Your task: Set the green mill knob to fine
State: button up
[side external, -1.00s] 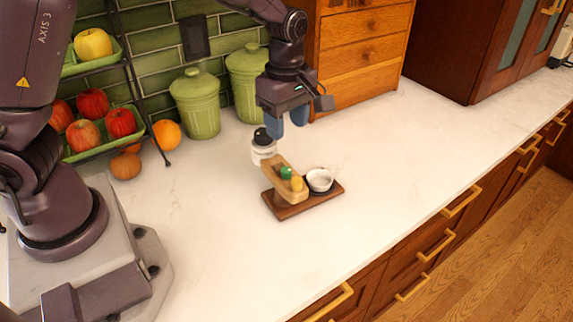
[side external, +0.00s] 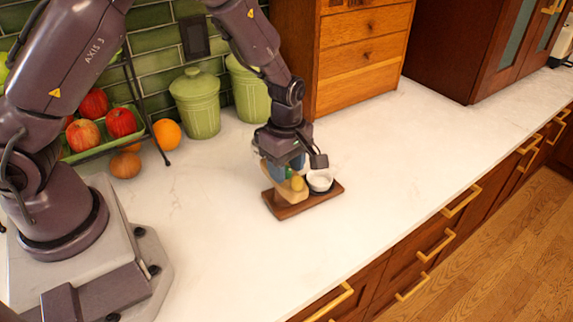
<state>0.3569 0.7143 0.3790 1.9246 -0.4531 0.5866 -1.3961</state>
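The mill is a light wooden block (side external: 291,194) on a dark wooden base (side external: 283,211). A yellow knob (side external: 297,184) shows on its front. The green knob (side external: 288,173) is mostly hidden by my fingers; only a bit of green shows, and its setting cannot be read. My gripper (side external: 288,168) points down over the mill, its blue fingertips at the green knob, one on either side as far as I can see. Whether they press on the knob cannot be told. A dark-rimmed bowl with white inside (side external: 320,180) sits on the base, right of the block.
A white jar is mostly hidden behind my gripper. Green canisters (side external: 197,105) and a wooden drawer cabinet (side external: 362,60) stand at the back. A fruit rack (side external: 105,145), an orange (side external: 167,133) and a small pumpkin (side external: 124,165) are at left. The counter (side external: 400,165) right of the mill is clear.

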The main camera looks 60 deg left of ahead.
grip_shut()
jog(key=m, duration=0.3)
jog(key=shift+m, duration=2.2)
jog(key=shift+o, duration=1.1)
grip_release()
jog(key=shift+r, duration=0.1)
